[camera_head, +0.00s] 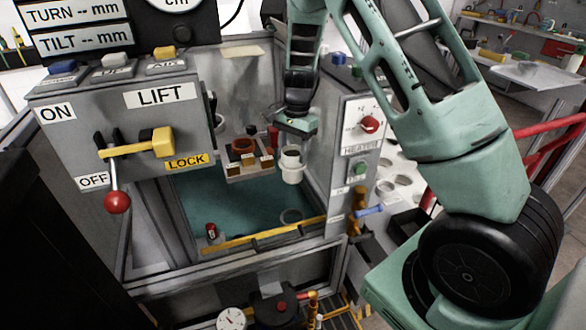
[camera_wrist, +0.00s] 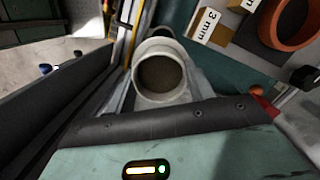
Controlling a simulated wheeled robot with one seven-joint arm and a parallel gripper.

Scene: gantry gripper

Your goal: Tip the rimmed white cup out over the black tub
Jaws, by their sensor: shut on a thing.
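The rimmed white cup (camera_head: 292,172) hangs in the open bay in the head view, below my gripper (camera_head: 296,130). It looks about upright and appears clear of the teal floor. In the wrist view the cup (camera_wrist: 136,82) sits between the grey fingers of my gripper, which is shut on it. Its mouth faces the camera and shows a dull brownish inside; I cannot tell how full it is. I cannot pick out the black tub with certainty in either view.
A rack (camera_head: 248,170) with a brown-red ring (camera_head: 242,146) and labelled blocks stands left of the cup. A yellow bar (camera_head: 255,238) runs along the bay's front edge. The HEATER panel (camera_head: 362,130) bounds the right side. The teal floor (camera_head: 230,210) is mostly clear.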

